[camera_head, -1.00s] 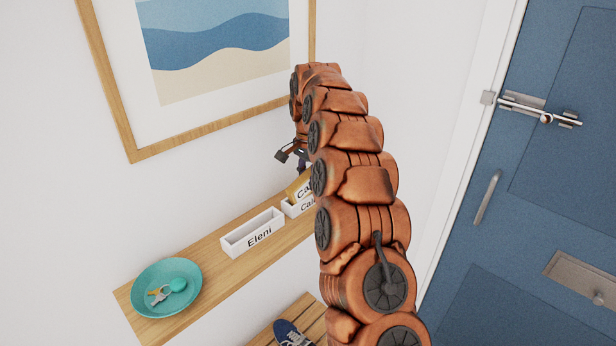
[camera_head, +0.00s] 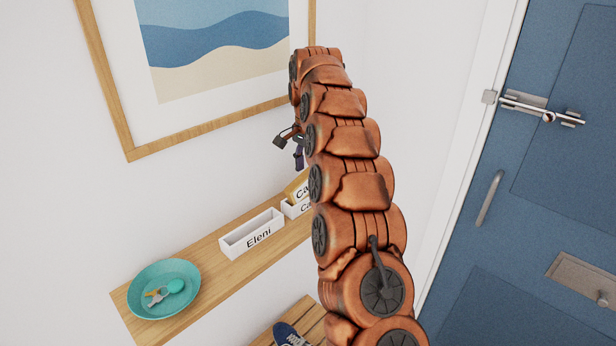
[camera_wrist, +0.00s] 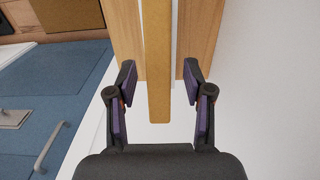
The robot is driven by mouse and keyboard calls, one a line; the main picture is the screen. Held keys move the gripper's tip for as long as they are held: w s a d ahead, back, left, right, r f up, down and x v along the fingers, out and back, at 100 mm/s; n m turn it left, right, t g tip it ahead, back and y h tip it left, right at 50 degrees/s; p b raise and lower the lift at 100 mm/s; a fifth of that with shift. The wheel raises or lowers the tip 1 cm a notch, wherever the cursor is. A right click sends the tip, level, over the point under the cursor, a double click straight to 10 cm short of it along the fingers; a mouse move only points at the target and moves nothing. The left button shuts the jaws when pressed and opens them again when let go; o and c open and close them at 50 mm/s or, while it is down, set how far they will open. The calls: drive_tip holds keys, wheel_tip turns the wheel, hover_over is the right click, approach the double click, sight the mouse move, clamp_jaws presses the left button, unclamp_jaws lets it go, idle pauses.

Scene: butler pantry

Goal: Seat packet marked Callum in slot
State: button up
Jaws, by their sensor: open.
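A tan packet (camera_head: 298,186) stands tilted in a white slot holder (camera_head: 296,209) on the wall shelf. Only "Ca" shows on each label; my arm hides the rest. My gripper (camera_head: 291,149) is open and empty above the packet, with a gap between them. In the wrist view, the packet (camera_wrist: 158,75) shows edge-on as a long tan strip between the two open fingers (camera_wrist: 159,70), which do not grip it. I cannot tell how deep the packet sits in the holder.
A white holder marked Eleni (camera_head: 252,234) stands on the wooden shelf (camera_head: 215,262), left of the packet's holder. A teal bowl (camera_head: 140,288) with keys is at the shelf's near end. A framed picture (camera_head: 128,140) hangs above; a blue door (camera_head: 540,220) is right.

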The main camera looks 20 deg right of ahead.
drive_tip(key=shift+r, duration=2.1)
wheel_tip(320, 180, up, 4)
drive_tip(key=p, duration=0.3)
drive_tip(key=shift+d, duration=0.1)
drive_tip(key=shift+r+p, duration=0.2)
drive_tip(key=shift+p, duration=0.3)
